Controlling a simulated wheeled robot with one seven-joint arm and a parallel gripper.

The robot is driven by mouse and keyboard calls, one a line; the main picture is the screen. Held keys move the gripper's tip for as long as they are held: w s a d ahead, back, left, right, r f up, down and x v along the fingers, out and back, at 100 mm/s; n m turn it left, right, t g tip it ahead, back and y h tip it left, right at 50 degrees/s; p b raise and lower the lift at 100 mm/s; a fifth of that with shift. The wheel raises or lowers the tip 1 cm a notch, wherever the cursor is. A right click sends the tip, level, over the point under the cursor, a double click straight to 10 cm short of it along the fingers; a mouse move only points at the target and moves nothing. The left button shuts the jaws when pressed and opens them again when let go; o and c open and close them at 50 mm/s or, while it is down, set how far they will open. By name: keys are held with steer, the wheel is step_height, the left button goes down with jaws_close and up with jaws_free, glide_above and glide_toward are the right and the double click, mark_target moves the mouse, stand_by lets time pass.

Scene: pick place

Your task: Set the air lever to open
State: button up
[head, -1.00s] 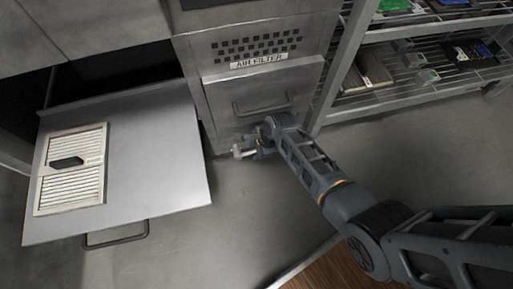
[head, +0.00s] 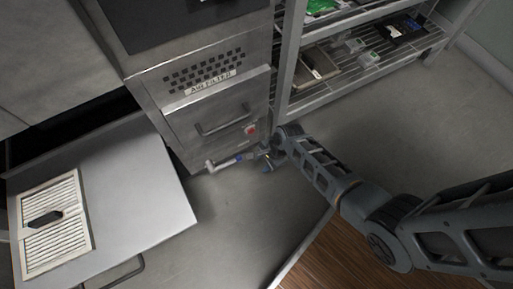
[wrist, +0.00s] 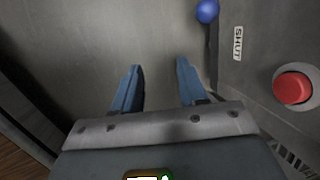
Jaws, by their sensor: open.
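The air lever shows in the wrist view as a round blue knob (wrist: 207,11) at the top, beside the cabinet panel, with a dark strip below it. A SHUT label (wrist: 237,43) is on the panel just right of it. In the head view, a small blue part by a white rod sits low at the cabinet front, left of my gripper (head: 266,153). In the wrist view, my gripper (wrist: 158,68) has its two blue fingers apart with nothing between them. The knob is beyond and right of the fingertips, not touching them. No OPEN label is visible.
A red button (wrist: 293,88) is on the panel, right of my gripper. The AIR FILTER cabinet (head: 185,123) has a handle above the lever area. A pulled-out drawer (head: 150,200) with a white vented filter (head: 62,243) is at left. A wire shelf (head: 350,75) stands right. Grey floor is clear.

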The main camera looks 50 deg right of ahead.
steer(key=shift+d, duration=0.15)
steer(key=shift+w+d+r+y+b, duration=0.2)
steer(key=shift+d+y, duration=0.1)
steer(key=shift+d, duration=0.25)
steer(key=shift+w+d+r+y+b, duration=0.15)
steer(key=shift+d+y, duration=0.15)
steer(key=shift+d, duration=0.2)
steer(key=b, duration=0.4)
glide_toward(228, 163)
steer(key=x, duration=0.5)
steer(key=shift+f, duration=0.2)
steer(key=shift+b+x, duration=0.45)
steer(key=shift+x, duration=0.55)
steer(key=shift+w+a+f, duration=0.1)
steer(key=shift+w+f, duration=0.05)
steer(key=shift+f, duration=0.2)
jaws_close()
